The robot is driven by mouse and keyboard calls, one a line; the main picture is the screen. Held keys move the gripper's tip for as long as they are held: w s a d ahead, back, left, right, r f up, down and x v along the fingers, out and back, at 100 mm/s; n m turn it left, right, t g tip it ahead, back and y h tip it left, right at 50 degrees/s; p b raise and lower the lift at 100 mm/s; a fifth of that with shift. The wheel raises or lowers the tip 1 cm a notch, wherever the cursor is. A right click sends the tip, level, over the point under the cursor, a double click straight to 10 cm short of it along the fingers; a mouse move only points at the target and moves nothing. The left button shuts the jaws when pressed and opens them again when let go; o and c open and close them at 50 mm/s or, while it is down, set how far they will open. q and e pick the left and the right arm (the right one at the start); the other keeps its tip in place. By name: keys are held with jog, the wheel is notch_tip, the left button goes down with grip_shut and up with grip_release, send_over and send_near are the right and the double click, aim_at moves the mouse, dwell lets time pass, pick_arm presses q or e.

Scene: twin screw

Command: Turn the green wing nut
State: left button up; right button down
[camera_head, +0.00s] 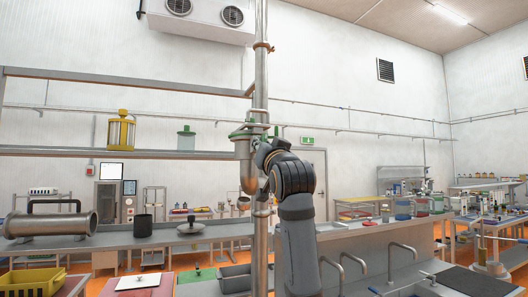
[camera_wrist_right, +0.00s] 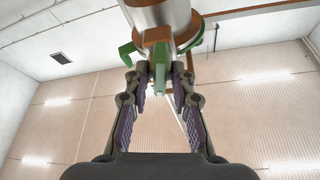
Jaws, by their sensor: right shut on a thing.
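The green wing nut (camera_wrist_right: 158,86) shows in the right wrist view below the end of a metal cylinder with a copper-coloured rim (camera_wrist_right: 152,36). My right gripper (camera_wrist_right: 161,74) points at it, with its two fingers closed in on either side and shut on it. The fingers cover part of the nut. In the head view a green part (camera_head: 244,133) sits at the top of a metal vessel on the upright pipe. My right arm comes up from below and hides most of the gripper there. My left gripper is not in view.
A vertical metal pipe (camera_head: 261,70) stands close beside my right arm. A shelf (camera_head: 60,153) holds a yellow lantern-like vessel (camera_head: 121,131) and a green-lidded jar (camera_head: 186,140). A bench behind carries a large metal tube (camera_head: 50,224) and a dark cup (camera_head: 143,226).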

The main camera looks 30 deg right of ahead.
jog(key=shift+a+m+g+h+b, duration=0.15)
jog(key=shift+m+g+h, duration=0.4)
jog(key=shift+m, duration=0.9)
jog(key=shift+d+m+g+h+b, duration=0.1)
jog(key=shift+m+g+h, duration=0.4)
jog(key=shift+m, duration=1)
jog(key=shift+a+m+g+h+b, duration=0.15)
jog(key=shift+m+g+h, duration=0.35)
jog(key=shift+m, duration=0.95)
jog(key=shift+d, duration=0.1)
jog(key=c, duration=1.4)
grip_release()
jog(key=shift+o, duration=0.2)
jog(key=v, duration=1.2)
